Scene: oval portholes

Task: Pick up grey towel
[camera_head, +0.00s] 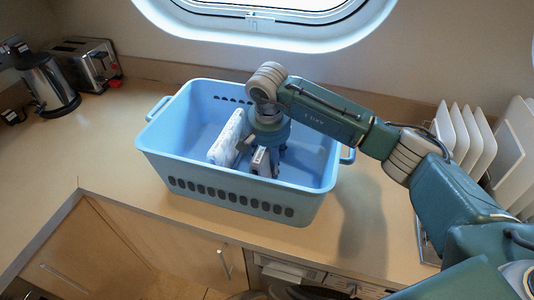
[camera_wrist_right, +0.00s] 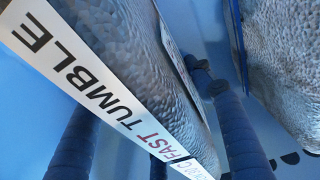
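A grey folded towel (camera_head: 263,162) with a white label stands inside the blue basket (camera_head: 210,185), right of its middle. In the right wrist view the grey towel (camera_wrist_right: 135,60) fills the upper middle, with its label reading "FAST TUMBLE". My right gripper (camera_head: 270,155) reaches down into the basket at the grey towel. In the wrist view its dark blue fingers are spread, one to the left and one to the right of the towel. A blue gap shows between the towel and the right finger. My left gripper is out of view.
A pale bluish-white towel (camera_head: 229,138) stands just left of the grey one in the basket. Basket walls surround the gripper. A kettle (camera_head: 47,82) and toaster (camera_head: 88,63) are at the left, white plates (camera_head: 470,135) at the right. An oval window is behind.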

